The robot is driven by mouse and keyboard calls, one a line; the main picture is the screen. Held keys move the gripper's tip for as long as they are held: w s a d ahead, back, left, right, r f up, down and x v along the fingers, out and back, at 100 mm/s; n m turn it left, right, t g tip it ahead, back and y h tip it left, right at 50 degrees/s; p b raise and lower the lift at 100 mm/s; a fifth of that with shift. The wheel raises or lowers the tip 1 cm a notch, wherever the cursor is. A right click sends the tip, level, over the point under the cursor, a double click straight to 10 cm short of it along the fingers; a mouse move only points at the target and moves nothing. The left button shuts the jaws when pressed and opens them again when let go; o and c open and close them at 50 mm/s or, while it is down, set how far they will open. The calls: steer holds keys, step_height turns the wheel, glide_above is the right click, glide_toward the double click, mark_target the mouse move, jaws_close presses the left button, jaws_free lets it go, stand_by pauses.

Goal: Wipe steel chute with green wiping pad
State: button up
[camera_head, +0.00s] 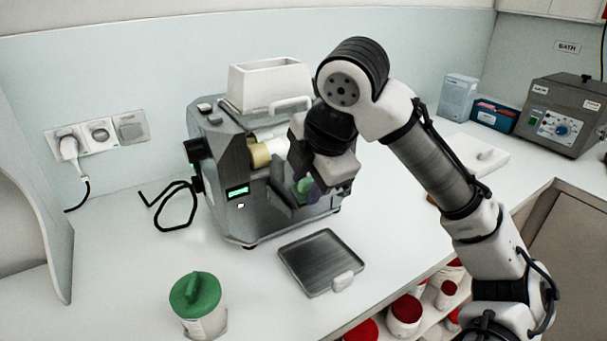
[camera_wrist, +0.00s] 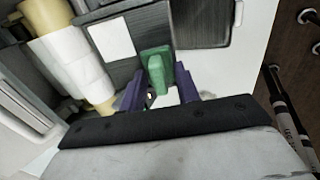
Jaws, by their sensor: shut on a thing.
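The steel chute (camera_wrist: 148,28) is a brushed grey plate at the front of the mill, with a white square patch on it in the wrist view. In the head view my arm hides much of it. My gripper (camera_wrist: 158,88) has purple fingers shut on the green wiping pad (camera_wrist: 156,66). The pad is over the lower part of the chute, to the right of and below the white patch in the wrist view. I cannot tell whether it touches the steel. In the head view the pad (camera_head: 303,186) shows low in front of the mill, partly hidden by my gripper (camera_head: 311,192).
The mill (camera_head: 232,175) has pale rollers (camera_head: 262,153) and a white hopper (camera_head: 268,84) on top. A dark square tray (camera_head: 318,258) lies in front. A green-lidded jar (camera_head: 195,293) stands at front left. A grey bath unit (camera_head: 563,112) is at back right. The counter between jar and tray is clear.

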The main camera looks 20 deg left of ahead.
step_height(320, 180, up, 8)
steer(key=p, duration=0.7)
steer(key=shift+s+d+f+p, duration=0.15)
steer(key=shift+s+d+p, duration=0.2)
steer(key=shift+s+d, duration=0.1)
steer(key=shift+w, duration=0.1)
